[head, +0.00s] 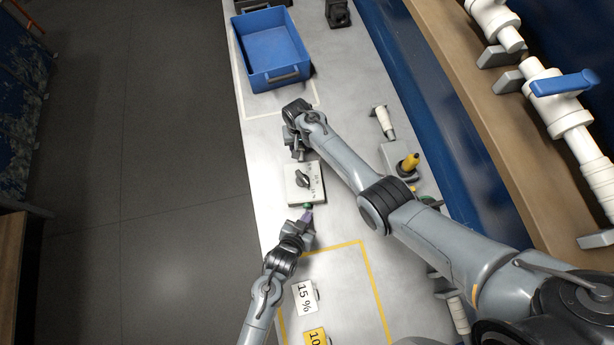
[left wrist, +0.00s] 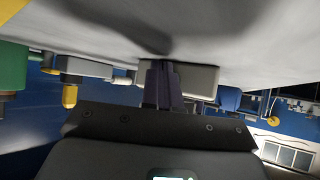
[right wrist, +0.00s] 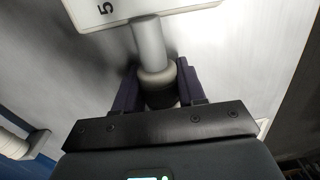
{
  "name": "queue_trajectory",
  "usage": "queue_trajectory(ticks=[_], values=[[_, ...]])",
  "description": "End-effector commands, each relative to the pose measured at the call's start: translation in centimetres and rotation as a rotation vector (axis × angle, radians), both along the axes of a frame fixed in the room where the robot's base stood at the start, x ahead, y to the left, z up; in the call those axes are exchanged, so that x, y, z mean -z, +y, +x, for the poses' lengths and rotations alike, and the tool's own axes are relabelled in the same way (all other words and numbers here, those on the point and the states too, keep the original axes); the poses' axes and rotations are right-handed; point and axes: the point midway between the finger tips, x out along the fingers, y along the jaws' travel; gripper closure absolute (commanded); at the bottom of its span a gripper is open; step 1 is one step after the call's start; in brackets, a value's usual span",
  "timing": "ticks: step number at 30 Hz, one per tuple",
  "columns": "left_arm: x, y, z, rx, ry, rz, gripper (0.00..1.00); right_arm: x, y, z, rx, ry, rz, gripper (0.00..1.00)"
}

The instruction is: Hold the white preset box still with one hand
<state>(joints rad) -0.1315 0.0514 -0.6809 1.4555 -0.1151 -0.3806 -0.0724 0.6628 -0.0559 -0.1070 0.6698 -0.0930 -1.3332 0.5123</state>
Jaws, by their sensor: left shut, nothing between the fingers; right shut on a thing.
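The white preset box (head: 292,189) sits on the pale bench, with a dark knob (head: 303,179) and printed marks on top. My left gripper (head: 307,213) is shut and empty at the box's near edge, beside a small green part (head: 308,206). In the left wrist view its closed fingers (left wrist: 165,75) point at a pale box side (left wrist: 205,80); contact is unclear. My right gripper (head: 297,154) is at the box's far end. In the right wrist view it is shut on a grey rod (right wrist: 150,45) with a pale collar, overlapping a white slab (right wrist: 100,12) marked 5.
A blue bin (head: 249,41) stands at the far end. A yellow-handled fixture (head: 398,158) and a white cylinder (head: 382,122) stand right of my right forearm. Cards marked 15 % (head: 304,297) and 10 (head: 315,337) are inside yellow tape. Bench left of the bin's front is clear.

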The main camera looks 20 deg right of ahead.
Motion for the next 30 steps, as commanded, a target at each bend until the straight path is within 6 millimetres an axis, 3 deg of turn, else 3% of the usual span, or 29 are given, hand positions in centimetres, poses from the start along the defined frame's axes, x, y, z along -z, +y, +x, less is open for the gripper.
queue_trajectory(ticks=[30], values=[[0.01, -0.3, 1.05, -0.001, 0.0, 0.0, 1.0, 0.03, 0.03, -0.03, 0.0, 0.001, 0.0, 1.0]])
